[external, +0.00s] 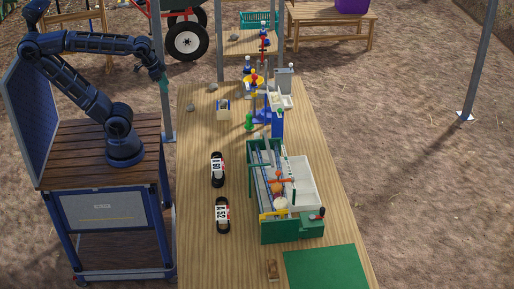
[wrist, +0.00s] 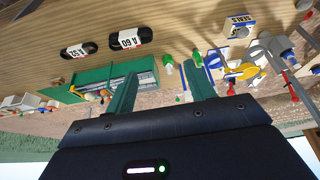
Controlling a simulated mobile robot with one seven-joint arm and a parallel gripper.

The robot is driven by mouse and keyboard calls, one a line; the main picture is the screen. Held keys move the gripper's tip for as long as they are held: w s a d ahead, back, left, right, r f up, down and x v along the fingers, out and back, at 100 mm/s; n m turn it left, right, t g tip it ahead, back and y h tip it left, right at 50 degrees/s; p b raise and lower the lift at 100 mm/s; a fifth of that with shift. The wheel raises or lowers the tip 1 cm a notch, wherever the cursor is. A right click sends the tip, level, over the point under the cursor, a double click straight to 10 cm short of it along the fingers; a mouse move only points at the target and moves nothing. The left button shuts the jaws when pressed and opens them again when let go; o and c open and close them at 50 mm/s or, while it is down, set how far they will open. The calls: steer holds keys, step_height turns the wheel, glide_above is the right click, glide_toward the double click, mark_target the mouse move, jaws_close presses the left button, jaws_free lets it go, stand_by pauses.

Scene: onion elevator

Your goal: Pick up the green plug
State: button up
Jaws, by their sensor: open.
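A small upright green piece, which looks like the green plug (external: 248,121), stands on the wooden table left of a blue stand. In the wrist view, a green piece with a white end (wrist: 168,63), apparently the same plug, shows just beyond and between the fingertips. My gripper (external: 163,84) is raised at the table's far left edge in the external view, well apart from the plug. In the wrist view my gripper (wrist: 161,73) has its two green fingers spread wide with nothing between them.
The blue stand (external: 277,124) and a small labelled box (external: 223,110) are near the plug. A green-framed machine (external: 291,229) and two black labelled items (external: 217,169) are nearer the camera. The table's near left is clear.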

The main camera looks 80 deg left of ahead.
steer(key=n+t, duration=0.1)
steer(key=n, duration=0.2)
glide_above(251, 122)
steer(key=s+d, duration=0.6)
steer(key=s, duration=0.6)
step_height(251, 122, down, 16)
steer(key=shift+w+a+f+n+t+y, duration=0.1)
steer(key=shift+w+a+f+n+y, duration=0.25)
steer(key=shift+w+a+f, duration=2.15)
steer(key=shift+w+f+n+t+y, duration=0.15)
steer(key=shift+w+f+y, duration=0.3)
steer(key=shift+w+f, duration=2.35)
steer(key=shift+w+a+f+n+t+y, duration=0.1)
steer(key=shift+w+a+f+n+y, duration=0.6)
steer(key=shift+f, duration=3.85)
steer(key=shift+a+m+h, duration=0.3)
steer(key=shift+a+m, duration=0.1)
steer(key=shift+a, duration=0.15)
steer(key=c, duration=1.1)
